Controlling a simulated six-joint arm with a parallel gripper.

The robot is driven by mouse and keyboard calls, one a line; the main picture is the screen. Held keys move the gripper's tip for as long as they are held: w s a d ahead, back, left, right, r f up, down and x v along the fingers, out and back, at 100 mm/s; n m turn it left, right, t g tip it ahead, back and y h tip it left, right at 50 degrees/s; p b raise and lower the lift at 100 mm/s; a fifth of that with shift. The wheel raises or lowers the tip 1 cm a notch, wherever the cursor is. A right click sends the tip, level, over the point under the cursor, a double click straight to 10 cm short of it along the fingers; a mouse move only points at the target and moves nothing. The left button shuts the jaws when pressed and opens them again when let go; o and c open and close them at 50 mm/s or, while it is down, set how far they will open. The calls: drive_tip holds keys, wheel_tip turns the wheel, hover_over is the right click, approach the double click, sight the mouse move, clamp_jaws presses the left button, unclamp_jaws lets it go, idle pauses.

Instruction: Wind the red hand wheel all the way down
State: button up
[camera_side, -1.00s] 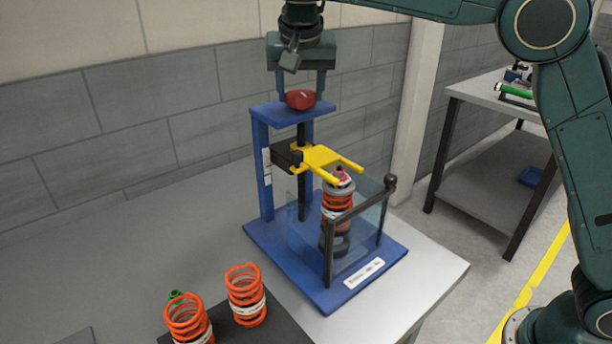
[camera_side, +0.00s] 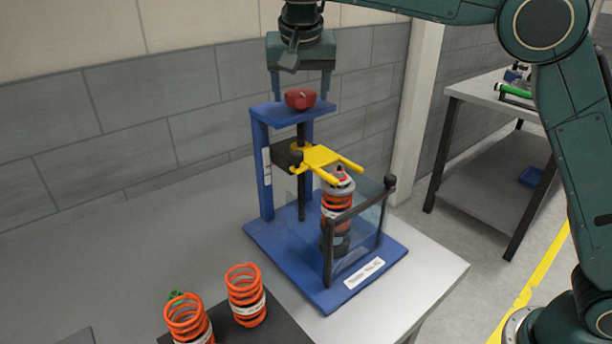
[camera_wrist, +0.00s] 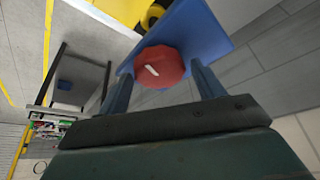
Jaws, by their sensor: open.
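The red hand wheel (camera_side: 300,98) sits on top of the blue press frame (camera_side: 262,170). It also shows in the wrist view (camera_wrist: 160,67), with a white mark on its top. My gripper (camera_side: 300,92) is open above the wheel, its two fingers spread on either side and apart from it. The yellow fork (camera_side: 318,157) is on the dark screw below the wheel. Its prongs reach over the top of an orange spring with a dark damper body (camera_side: 337,207), which stands upright behind a clear guard (camera_side: 368,215).
Two orange springs (camera_side: 246,294) stand at the front on a dark mat (camera_side: 262,328). A dark post-and-bar guard (camera_side: 360,208) edges the fixture. A second bench (camera_side: 490,92) stands at the right. The table left of the press is clear.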

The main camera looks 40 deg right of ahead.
drive_tip(key=shift+n+y, duration=0.3)
drive_tip(key=shift+n, duration=0.3)
drive_tip(key=shift+n+t+y, duration=0.5)
drive_tip(key=shift+n+y, duration=0.2)
drive_tip(key=shift+n, duration=1.3)
drive_tip(key=n+y, duration=0.2)
drive_tip(key=n, duration=0.3)
drive_tip(key=shift+n+g+y, duration=0.5)
drive_tip(key=shift+n+y, duration=0.3)
drive_tip(key=shift+n, duration=1.5)
drive_tip(key=shift+n+g+y, duration=0.4)
drive_tip(key=shift+n, duration=1)
drive_tip(key=shift+n, duration=0.8)
drive_tip(key=shift+w+a+n+g, duration=0.1)
drive_tip(key=shift+n+g, duration=0.2)
drive_tip(key=shift+g, duration=0.1)
drive_tip(key=shift+n+y, duration=0.3)
drive_tip(key=shift+c, duration=0.5)
